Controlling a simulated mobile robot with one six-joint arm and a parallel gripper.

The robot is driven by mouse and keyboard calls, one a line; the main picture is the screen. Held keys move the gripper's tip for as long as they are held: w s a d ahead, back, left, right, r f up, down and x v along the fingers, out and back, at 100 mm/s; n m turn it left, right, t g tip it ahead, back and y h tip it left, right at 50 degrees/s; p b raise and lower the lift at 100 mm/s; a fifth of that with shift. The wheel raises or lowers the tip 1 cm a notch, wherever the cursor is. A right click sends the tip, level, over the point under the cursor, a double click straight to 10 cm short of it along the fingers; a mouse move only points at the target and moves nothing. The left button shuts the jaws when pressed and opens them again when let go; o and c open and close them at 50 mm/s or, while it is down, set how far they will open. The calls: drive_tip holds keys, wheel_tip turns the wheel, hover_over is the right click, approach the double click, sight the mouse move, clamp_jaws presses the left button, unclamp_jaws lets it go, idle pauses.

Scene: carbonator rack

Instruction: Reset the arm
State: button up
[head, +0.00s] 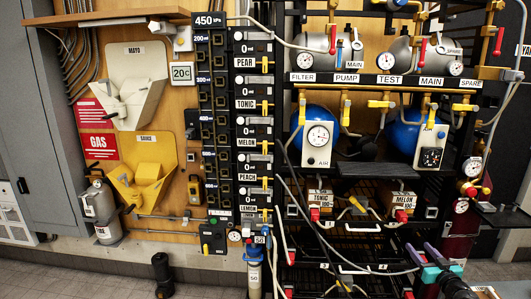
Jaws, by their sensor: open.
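My gripper (424,250) is at the lower right of the head view, in front of the lower right part of the rack. Its two purple fingers point up and left, with a gap between them, and a teal part sits just behind them. It is open, and I see nothing held between the fingers. My dark arm runs down from it toward the bottom edge; most of the arm is out of view.
The black rack (338,168) holds grey and blue tanks, gauges, valves and hoses. A grey hose (345,268) crosses toward my gripper. Red-handled valves and a gauge (461,206) stand above right. A fire extinguisher (102,212) and grey cabinet (40,130) are far left. Floor shows lower left.

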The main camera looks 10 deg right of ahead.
drive_tip(key=w+a+f+y, duration=0.2)
drive_tip(key=w+a+f, duration=0.25)
drive_tip(key=a, duration=0.45)
drive_tip(key=w+a+f+n+y, duration=0.1)
drive_tip(key=w+a+f, duration=0.3)
drive_tip(key=a, duration=0.5)
drive_tip(key=w+a+f+y, duration=0.25)
drive_tip(key=w+a, duration=0.35)
drive_tip(key=a, duration=0.3)
drive_tip(key=s+a+f+m+g+h, duration=0.15)
drive_tip(key=a+f+g, duration=0.25)
drive_tip(key=a+f, duration=1.2)
drive_tip(key=s+a+f+g+h, duration=0.1)
drive_tip(key=s+a+f+g, duration=0.4)
drive_tip(key=s+f, duration=0.5)
drive_tip(key=s+a+f+g+h, duration=0.1)
drive_tip(key=s+a+f+g, duration=0.3)
drive_tip(key=s+f, duration=0.6)
drive_tip(key=s+a+r+n+g, duration=0.1)
drive_tip(key=s+a+g, duration=0.1)
drive_tip(key=s, duration=0.6)
drive_tip(key=s+a+r+n+g+y, duration=0.1)
drive_tip(key=s+g, duration=0.3)
drive_tip(key=s, duration=0.3)
drive_tip(key=s+a+r+n+g, duration=0.1)
drive_tip(key=s+a+g, duration=0.1)
drive_tip(key=s, duration=0.6)
drive_tip(key=shift+s+a+r+g+y, duration=0.2)
drive_tip(key=shift+s+a+g+y, duration=0.15)
drive_tip(key=shift+g, duration=0.45)
